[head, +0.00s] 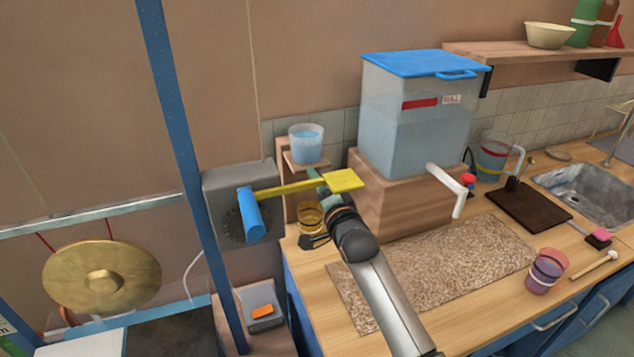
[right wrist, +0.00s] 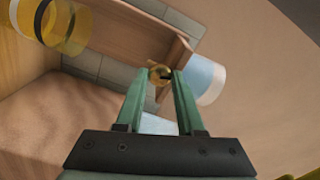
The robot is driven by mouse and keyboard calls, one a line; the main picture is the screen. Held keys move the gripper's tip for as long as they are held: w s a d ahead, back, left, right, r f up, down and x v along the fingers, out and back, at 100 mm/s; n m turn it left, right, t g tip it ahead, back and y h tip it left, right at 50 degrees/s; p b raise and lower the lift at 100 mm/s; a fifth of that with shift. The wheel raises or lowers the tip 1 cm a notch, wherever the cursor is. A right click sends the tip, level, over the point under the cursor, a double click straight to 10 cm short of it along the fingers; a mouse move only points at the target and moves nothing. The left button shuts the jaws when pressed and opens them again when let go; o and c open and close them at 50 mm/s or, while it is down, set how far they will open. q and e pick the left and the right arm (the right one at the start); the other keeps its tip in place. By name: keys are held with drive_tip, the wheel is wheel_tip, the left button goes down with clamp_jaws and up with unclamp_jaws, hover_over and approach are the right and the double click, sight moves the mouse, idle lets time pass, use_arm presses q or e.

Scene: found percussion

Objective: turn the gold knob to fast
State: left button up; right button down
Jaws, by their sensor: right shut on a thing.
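In the right wrist view the small gold knob (right wrist: 160,72) sits between the tips of my right gripper (right wrist: 161,80), against the wooden stand (right wrist: 125,35). The green fingers are shut on it. A dark mark shows on the knob's face; I cannot read its setting or any "fast" label. In the head view my right gripper (head: 317,180) reaches the front of the wooden stand, below a clear cup of bluish water (head: 305,145). The knob is hidden there behind the fingers and the yellow paddle (head: 344,180). My left gripper is not in view.
A grey box (head: 240,178) with a blue handle (head: 250,215) carries the yellow paddle, close to my gripper. An amber cup (head: 310,217) stands below. The blue-lidded water tank (head: 415,118) stands right on a wooden block. A gong (head: 101,277) hangs at left.

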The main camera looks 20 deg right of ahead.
drive_tip(key=n, duration=3.1)
drive_tip(key=shift+n, duration=0.4)
drive_tip(key=c, duration=0.5)
unclamp_jaws()
drive_tip(key=shift+c, duration=0.2)
drive_tip(key=shift+s, duration=0.15)
